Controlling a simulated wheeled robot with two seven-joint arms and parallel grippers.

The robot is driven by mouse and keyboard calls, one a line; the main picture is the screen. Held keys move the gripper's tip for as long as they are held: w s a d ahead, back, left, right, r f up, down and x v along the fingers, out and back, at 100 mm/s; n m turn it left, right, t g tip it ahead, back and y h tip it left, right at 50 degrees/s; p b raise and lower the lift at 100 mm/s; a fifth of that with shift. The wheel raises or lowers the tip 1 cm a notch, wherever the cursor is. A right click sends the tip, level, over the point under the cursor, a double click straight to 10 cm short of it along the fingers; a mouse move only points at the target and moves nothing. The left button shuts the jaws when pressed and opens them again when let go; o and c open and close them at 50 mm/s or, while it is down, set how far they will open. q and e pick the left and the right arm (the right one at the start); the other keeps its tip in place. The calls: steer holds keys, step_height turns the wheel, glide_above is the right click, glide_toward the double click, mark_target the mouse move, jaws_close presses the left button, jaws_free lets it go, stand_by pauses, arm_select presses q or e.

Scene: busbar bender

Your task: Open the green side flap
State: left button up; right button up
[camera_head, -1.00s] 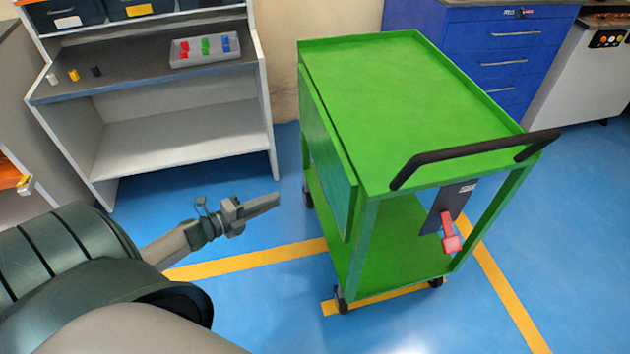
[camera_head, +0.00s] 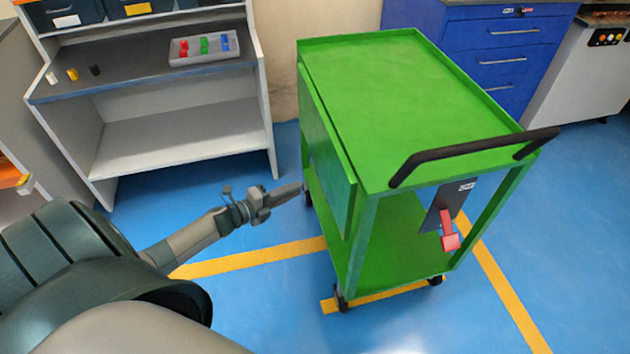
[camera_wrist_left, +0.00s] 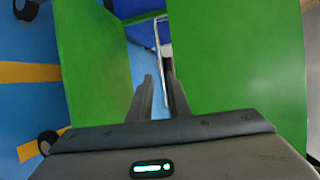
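The green side flap (camera_head: 326,150) hangs down along the left side of the green cart (camera_head: 410,100). My left gripper (camera_head: 299,188) is just left of the cart, low beside the flap's lower part, pointing toward it. In the left wrist view, its two fingers (camera_wrist_left: 158,88) are a little apart with nothing between them. That view is turned on its side. The flap seems to be the broad green panel (camera_wrist_left: 240,60) at the right, and the lower shelf the green panel (camera_wrist_left: 90,60) at the left. The fingers point at the gap between them. Contact cannot be told. My right gripper is not in view.
The cart has a black handle (camera_head: 470,155), a red lever (camera_head: 447,232) and casters. A grey workbench (camera_head: 180,140) with a small parts tray (camera_head: 203,50) stands behind left. A blue drawer cabinet (camera_head: 490,45) stands behind right. Blue floor around the cart is clear.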

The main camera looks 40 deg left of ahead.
arm_select(q)
steer(key=x, duration=0.9)
steer(key=shift+w, duration=0.2)
jaws_close()
